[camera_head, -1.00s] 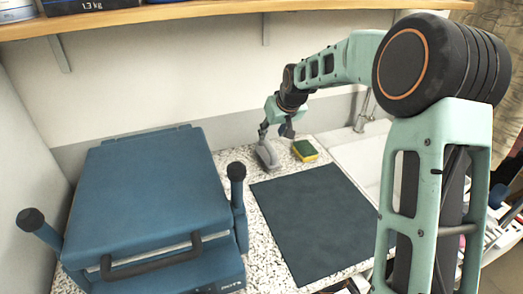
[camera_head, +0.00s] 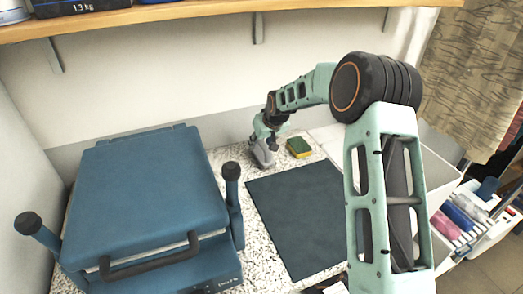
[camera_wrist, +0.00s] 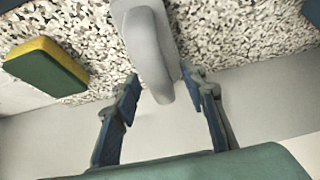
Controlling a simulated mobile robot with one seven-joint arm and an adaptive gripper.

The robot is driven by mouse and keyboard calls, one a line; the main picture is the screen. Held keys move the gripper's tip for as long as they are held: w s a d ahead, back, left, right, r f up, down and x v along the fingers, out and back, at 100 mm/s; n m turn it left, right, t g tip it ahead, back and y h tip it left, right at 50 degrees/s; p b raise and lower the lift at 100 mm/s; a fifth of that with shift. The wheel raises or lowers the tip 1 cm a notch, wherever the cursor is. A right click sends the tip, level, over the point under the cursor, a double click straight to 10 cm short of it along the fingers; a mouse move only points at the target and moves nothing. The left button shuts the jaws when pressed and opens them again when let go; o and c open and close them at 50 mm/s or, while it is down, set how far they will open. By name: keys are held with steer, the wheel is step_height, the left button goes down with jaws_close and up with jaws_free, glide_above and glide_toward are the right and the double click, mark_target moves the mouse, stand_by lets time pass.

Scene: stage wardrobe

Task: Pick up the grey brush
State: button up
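The grey brush (camera_head: 263,158) lies on the speckled counter near the back wall, between the blue press and the yellow-green sponge. In the wrist view the brush (camera_wrist: 148,42) shows as a smooth, curved grey handle entering from the top. My gripper (camera_wrist: 159,78) is open, with one blue-lined finger on each side of the handle's near end. A gap shows at the left finger; whether the right finger touches the handle I cannot tell. In the head view my gripper (camera_head: 266,142) is right at the brush and partly covers it.
The sponge (camera_head: 299,147) lies just right of the brush. A dark mat (camera_head: 300,215) covers the counter in front. The blue press (camera_head: 145,190) with upright handles stands at left. A shelf (camera_head: 200,14) runs above. A white sink (camera_head: 330,140) is partly hidden behind my arm.

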steer(key=shift+w+f, duration=0.1)
jaws_close()
stand_by(0.3)
steer(key=shift+r, duration=0.6)
steer(key=v, duration=0.3)
steer(key=b+v, duration=0.1)
steer(key=v, duration=0.5)
steer(key=shift+s+a+r, duration=0.25)
steer(key=shift+a, duration=0.05)
steer(key=s+d+r+b, duration=0.1)
steer(key=s+d+r, duration=0.1)
steer(key=s, duration=0.6)
steer(key=shift+s+r, duration=0.25)
steer(key=shift+r, duration=0.6)
